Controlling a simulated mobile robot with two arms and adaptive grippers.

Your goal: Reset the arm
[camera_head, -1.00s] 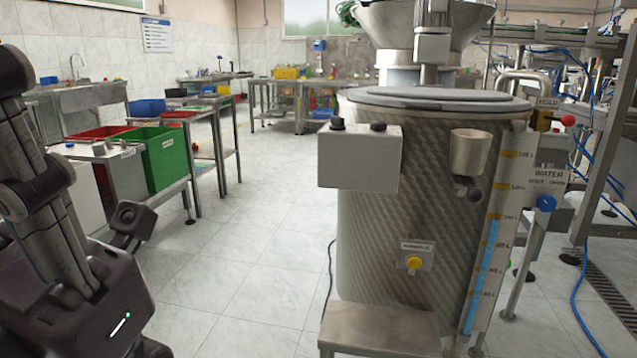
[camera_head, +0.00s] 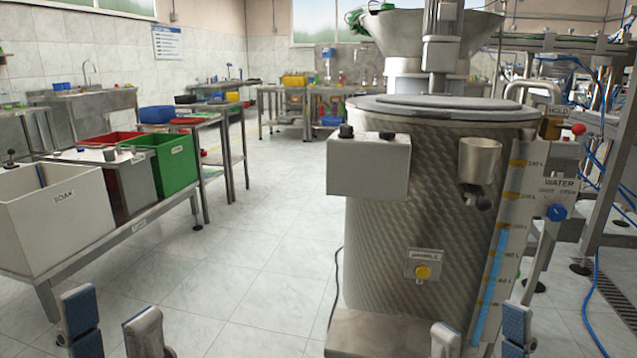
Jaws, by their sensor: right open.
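My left gripper (camera_head: 114,322) shows at the bottom left edge of the head view. Its two blue-and-grey fingers stand apart with nothing between them. My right gripper (camera_head: 481,338) shows at the bottom edge, right of the middle, in front of the lower part of the steel tank. Its two fingers are apart and I see nothing held between them. The palms and wrists of both are below the picture.
A large steel tank (camera_head: 420,220) with a grey control box (camera_head: 368,167) stands ahead. At the left, a low bench (camera_head: 130,232) carries a white SOAK bin (camera_head: 62,222), a red bin (camera_head: 105,139) and a green bin (camera_head: 178,165). Bare tiled floor (camera_head: 262,240) lies between bench and tank.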

